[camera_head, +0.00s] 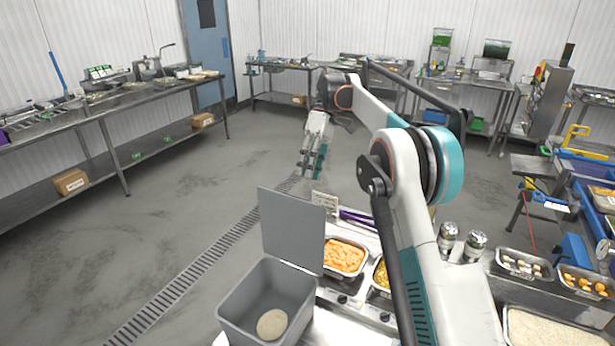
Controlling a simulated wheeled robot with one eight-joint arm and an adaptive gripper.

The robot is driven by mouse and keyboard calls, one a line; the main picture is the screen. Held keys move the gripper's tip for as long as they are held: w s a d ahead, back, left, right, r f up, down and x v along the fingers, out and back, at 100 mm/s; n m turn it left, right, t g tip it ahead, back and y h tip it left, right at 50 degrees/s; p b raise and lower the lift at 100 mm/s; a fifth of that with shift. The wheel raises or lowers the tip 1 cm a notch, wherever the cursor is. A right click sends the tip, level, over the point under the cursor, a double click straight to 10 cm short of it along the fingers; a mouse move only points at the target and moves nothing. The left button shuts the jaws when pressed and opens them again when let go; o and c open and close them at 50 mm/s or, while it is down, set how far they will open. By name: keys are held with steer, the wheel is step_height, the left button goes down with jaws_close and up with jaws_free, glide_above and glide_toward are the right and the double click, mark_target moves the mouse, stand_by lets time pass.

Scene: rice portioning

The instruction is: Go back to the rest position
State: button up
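My gripper (314,160) hangs at the end of my bent arm, out over the open floor beyond the front counter. Its dark green fingers point down, and a thin gap seems to show between them. I see nothing held in it, but it is small in the picture and its opening is hard to judge. My white and teal arm rises from the lower right, and its elbow hides part of the far tables.
A rice tray (560,334) lies lower right. Steel tables line the walls; the left floor is free.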

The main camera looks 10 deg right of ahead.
stand_by(0.3)
steer(key=s+d+m+t+h+b, duration=0.2)
steer(key=s+m+t+b, duration=0.6)
steer(key=s, duration=1.1)
steer(key=s+d+f+m+t+h+b, duration=0.2)
steer(key=s+f+b, duration=0.5)
steer(key=s+f, duration=1)
steer(key=s+d+t, duration=0.1)
steer(key=s+t, duration=0.1)
steer(key=s, duration=0.1)
steer(key=shift+d, duration=0.35)
steer(key=shift+s+a, duration=0.1)
